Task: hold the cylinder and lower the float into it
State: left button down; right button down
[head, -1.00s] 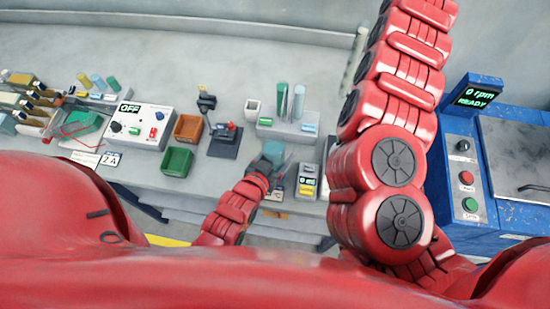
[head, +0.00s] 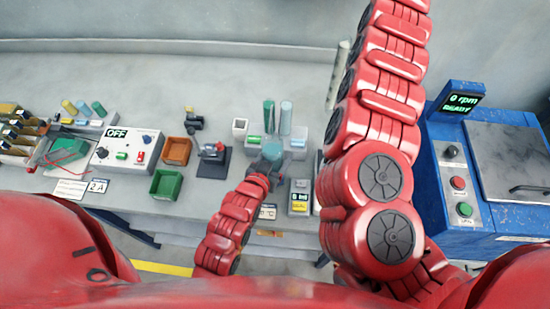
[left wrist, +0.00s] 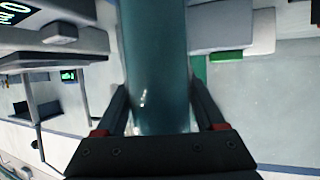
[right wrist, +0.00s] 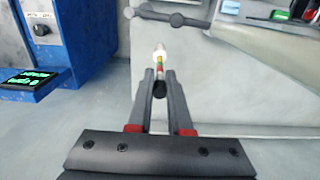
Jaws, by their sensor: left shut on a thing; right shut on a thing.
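The cylinder (left wrist: 157,60) is a tall teal see-through tube that fills the middle of the left wrist view. My left gripper (left wrist: 158,100) is shut around it, one finger on each side. In the head view the cylinder (head: 272,152) shows as a teal round top at my left gripper (head: 266,166), in front of the rear rack. The float (right wrist: 159,58) is a thin stem with a white top, coloured bands and a dark lower end. My right gripper (right wrist: 159,82) is shut on it, apart from the cylinder. The head view does not show my right gripper.
A grey rack (head: 297,154) with upright tubes stands close behind the cylinder. A small yellow-labelled device (head: 299,203) is to its right. A dark stand (head: 214,160) and green bin (head: 167,185) are left. A blue machine (head: 448,180) stands at the right.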

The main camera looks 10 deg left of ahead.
pick_arm(q)
jog(key=shift+f+b, duration=0.45)
jog(key=shift+f, duration=0.1)
pick_arm(e)
jog(key=shift+f, duration=0.45)
pick_arm(q)
grip_release()
dwell(0.4)
grip_shut()
dwell(0.3)
dwell(1.4)
